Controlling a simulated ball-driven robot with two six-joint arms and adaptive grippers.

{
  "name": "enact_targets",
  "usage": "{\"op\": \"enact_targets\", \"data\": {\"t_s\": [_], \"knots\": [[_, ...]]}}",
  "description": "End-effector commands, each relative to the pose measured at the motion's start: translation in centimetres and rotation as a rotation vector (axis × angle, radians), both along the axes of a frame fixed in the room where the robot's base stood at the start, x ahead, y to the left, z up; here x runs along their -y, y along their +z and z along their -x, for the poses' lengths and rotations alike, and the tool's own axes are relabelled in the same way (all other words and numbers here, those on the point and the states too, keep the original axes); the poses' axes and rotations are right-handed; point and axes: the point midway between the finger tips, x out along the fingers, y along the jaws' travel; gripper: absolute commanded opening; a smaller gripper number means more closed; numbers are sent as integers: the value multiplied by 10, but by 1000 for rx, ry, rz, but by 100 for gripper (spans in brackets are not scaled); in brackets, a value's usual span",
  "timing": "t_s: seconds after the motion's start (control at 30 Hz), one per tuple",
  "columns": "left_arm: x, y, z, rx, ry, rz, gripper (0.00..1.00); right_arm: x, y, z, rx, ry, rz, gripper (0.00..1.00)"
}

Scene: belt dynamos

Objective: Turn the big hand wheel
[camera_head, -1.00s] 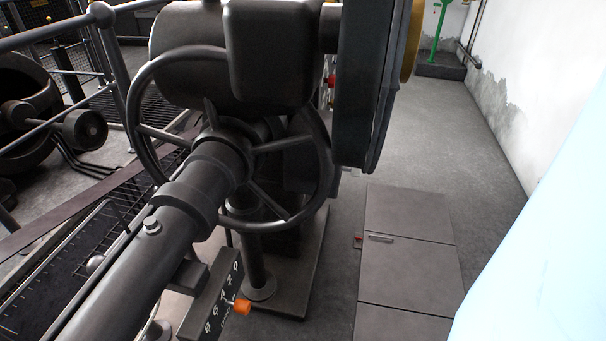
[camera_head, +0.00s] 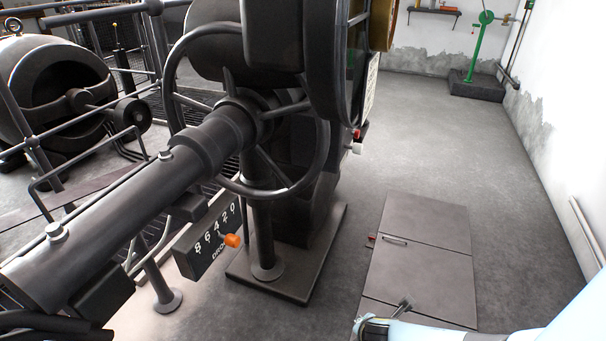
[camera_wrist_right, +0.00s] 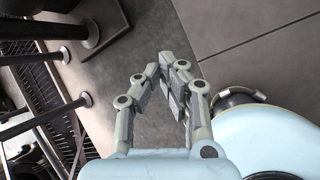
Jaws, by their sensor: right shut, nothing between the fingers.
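The big hand wheel (camera_head: 318,160) is a dark, spoked ring left of centre in the head view. It stands upright around the near end of the machine, where a thick dark shaft (camera_head: 130,198) runs through its middle towards the lower left. My right gripper (camera_wrist_right: 172,78) shows in the right wrist view, with its grey fingers drawn together and nothing between them. It is above the floor and apart from the wheel. My light blue right arm shows at the lower right of the head view. My left gripper is not in view.
A numbered plate (camera_head: 205,243) with an orange pointer (camera_head: 233,240) is below the shaft. A support post (camera_head: 263,225) stands below the wheel. Grey floor panels (camera_head: 425,265) lie to the right. A green-posted device (camera_head: 484,45) stands far right by the white wall. Open floor lies between.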

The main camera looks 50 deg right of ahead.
Motion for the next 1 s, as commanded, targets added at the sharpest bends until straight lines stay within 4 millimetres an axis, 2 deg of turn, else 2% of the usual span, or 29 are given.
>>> {"op": "enact_targets", "data": {"t_s": [0.03,0.07,0.17,0.2,0.27,0.3,0.4,0.5,0.6,0.73,0.87,1.0], "knots": [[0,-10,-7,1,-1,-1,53,7,1,-27,5,93,83,0],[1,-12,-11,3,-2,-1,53,11,7,-43,5,154,143,0],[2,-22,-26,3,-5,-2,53,29,36,-106,-1,357,402,0],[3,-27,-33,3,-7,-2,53,36,55,-135,-6,435,539,0],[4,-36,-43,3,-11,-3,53,46,89,-177,-22,529,770,0],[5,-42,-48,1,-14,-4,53,50,115,-201,-41,568,930,0],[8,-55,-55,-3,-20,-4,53,54,181,-242,-96,579,1289,0],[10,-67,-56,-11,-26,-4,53,50,235,-261,-150,513,1552,0],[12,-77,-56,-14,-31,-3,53,44,270,-265,-190,429,1715,0],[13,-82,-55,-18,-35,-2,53,37,298,-265,-216,349,1825,0],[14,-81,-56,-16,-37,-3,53,36,314,-265,-225,312,1866,0],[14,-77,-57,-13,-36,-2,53,45,326,-272,-223,306,1871,0]]}}
